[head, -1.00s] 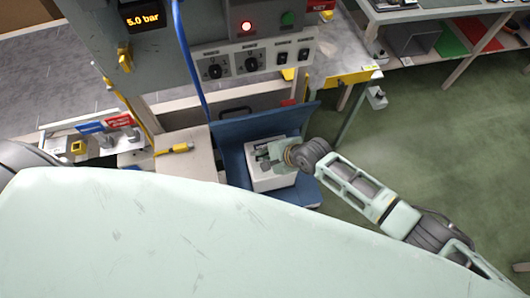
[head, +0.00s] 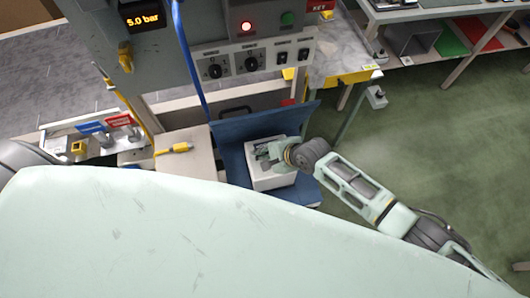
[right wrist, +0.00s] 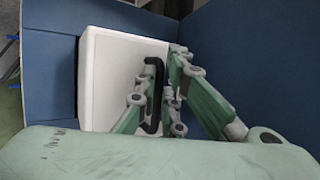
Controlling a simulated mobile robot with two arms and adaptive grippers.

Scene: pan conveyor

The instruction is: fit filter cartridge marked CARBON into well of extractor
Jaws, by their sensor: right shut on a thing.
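A white box (head: 272,181) with a black handle sits in a blue tray (head: 231,167) below the control panel. The box also shows in the right wrist view (right wrist: 98,75), with the black handle (right wrist: 155,95) on its face. My right gripper (head: 266,155) is at the top of the box. Its fingers show in the right wrist view (right wrist: 157,90), shut on the handle. No CARBON marking can be read, and I cannot tell whether this box is the cartridge. I cannot make out the extractor's well. My left gripper is out of view.
The control panel (head: 230,66) carries knobs and a lit red lamp. A blue hose (head: 188,60) hangs in front. A yellow-handled tool (head: 174,150) lies on a beige surface left of the tray. A workbench (head: 345,50) stands behind.

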